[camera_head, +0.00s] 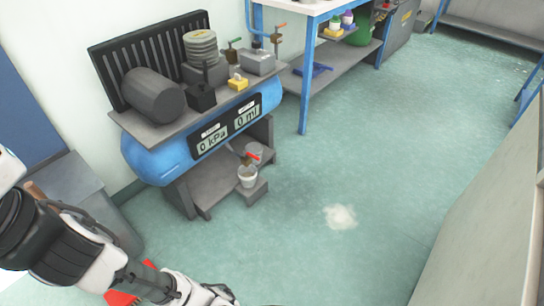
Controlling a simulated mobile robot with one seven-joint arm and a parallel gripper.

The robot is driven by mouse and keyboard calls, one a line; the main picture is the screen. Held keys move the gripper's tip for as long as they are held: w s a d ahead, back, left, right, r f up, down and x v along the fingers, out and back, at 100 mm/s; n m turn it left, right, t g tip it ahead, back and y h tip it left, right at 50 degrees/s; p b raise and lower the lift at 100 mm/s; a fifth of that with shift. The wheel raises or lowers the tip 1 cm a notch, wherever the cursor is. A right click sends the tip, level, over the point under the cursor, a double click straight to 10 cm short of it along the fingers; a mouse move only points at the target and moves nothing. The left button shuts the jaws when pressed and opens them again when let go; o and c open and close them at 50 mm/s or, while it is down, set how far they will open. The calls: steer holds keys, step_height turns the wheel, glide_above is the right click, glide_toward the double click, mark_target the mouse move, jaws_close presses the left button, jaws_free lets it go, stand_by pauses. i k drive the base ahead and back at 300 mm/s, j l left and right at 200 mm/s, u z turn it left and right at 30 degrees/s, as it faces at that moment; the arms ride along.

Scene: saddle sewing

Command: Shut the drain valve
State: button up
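The drain valve (252,156) shows as a small red lever under the blue tank (150,152) of the compressor. A small white bucket (247,178) stands just below it on a low grey step. The lever is too small to tell whether the valve is open or shut. The tank's panel (228,124) reads 0 kPa and 0 ml. My arm reaches in from the lower left and runs to the bottom edge, well short of the valve. My gripper itself cannot be made out in this view.
Other valves with red (281,24) and green (235,41) handles sit above the tank. A blue-legged bench (306,80) stands behind it to the right. A pale patch (340,217) lies on the otherwise clear green floor. A red object (122,297) lies behind my arm. A grey cabinet (485,215) borders the right.

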mark_target(246, 152)
steer(key=i+z, duration=0.3)
steer(key=z, duration=0.2)
steer(key=i+j+z, duration=0.2)
steer(key=z, duration=0.25)
steer(key=i+j+z, duration=0.1)
steer(key=i+j, duration=0.35)
steer(key=i+j+z, duration=0.1)
steer(key=i+j, duration=0.45)
steer(key=j, duration=0.3)
steer(key=i+j, duration=0.1)
steer(key=j, duration=0.35)
